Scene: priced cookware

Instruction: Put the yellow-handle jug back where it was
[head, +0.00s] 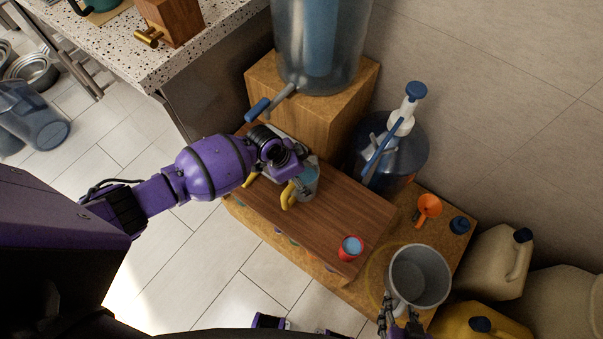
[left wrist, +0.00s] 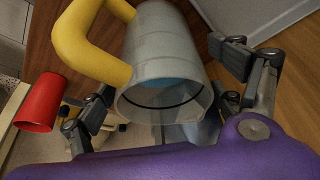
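The yellow-handle jug (head: 308,182) is grey, with blue inside, and shows over the dark wooden board, its yellow handle towards me. My left gripper (head: 284,172) is at the jug, its fingers mostly hidden behind the wrist. In the left wrist view the jug (left wrist: 165,55) lies between the two fingers (left wrist: 165,85), its round end facing the camera and its handle at upper left. I cannot tell whether both fingers press on it. My right gripper (head: 399,316) is low in the head view, its fingers apart on either side of a large grey jug's handle.
The large grey jug (head: 420,277) is at the cabinet's right end. A red cup (head: 350,248) stands on the board (head: 335,215). Behind are a tapped water dispenser (head: 320,45), a pump bottle (head: 400,150) and an orange funnel (head: 429,206). Canisters (head: 495,260) stand at right.

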